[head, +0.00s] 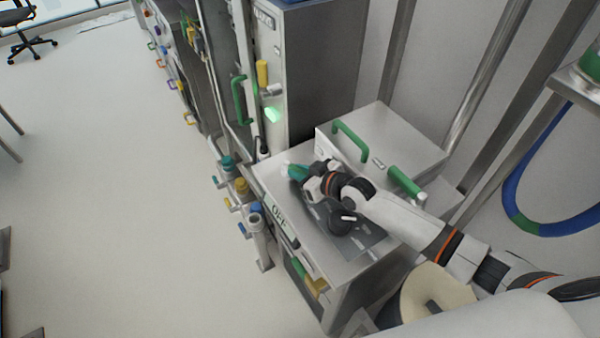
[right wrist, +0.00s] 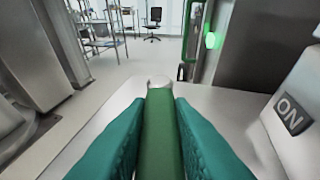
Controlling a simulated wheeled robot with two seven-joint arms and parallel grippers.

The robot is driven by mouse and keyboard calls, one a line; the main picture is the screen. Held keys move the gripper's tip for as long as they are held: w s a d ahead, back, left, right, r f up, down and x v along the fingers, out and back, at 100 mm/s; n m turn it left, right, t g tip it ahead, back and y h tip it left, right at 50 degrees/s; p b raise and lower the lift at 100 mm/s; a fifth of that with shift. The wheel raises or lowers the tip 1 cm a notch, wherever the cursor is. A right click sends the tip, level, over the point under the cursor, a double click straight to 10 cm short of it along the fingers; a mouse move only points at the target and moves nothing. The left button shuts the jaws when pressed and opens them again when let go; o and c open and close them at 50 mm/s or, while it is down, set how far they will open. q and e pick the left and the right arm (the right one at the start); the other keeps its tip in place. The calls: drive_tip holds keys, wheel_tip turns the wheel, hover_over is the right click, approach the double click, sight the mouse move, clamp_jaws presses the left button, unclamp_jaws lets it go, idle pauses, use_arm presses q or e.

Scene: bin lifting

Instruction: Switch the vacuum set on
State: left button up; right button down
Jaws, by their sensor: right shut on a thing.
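The vacuum set is a steel cabinet (head: 283,178) with a flat top and a raised box. An OFF label (head: 279,213) is on its front-left edge. In the right wrist view an ON label (right wrist: 291,113) is on a pale face at the right. My right gripper (head: 297,172) is shut on a green handle (right wrist: 160,130) with a white tip, which lies between its teal fingers, above the steel top. In the head view the gripper hides most of this handle. A dark round part (head: 336,219) sits on the panel beside my wrist. My left gripper is not in view.
A taller cabinet with a lit green lamp (head: 272,114) and a green handle (head: 239,100) stands just behind. Green handles (head: 350,140) are on the raised box. Steel posts and a blue hose (head: 560,150) are at the right.

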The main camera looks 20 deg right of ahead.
sight(300, 171)
drive_tip(key=c, duration=1.3)
unclamp_jaws()
wheel_tip(300, 171, up, 10)
drive_tip(key=shift+r+b, duration=0.1)
drive_tip(key=shift+b, duration=0.35)
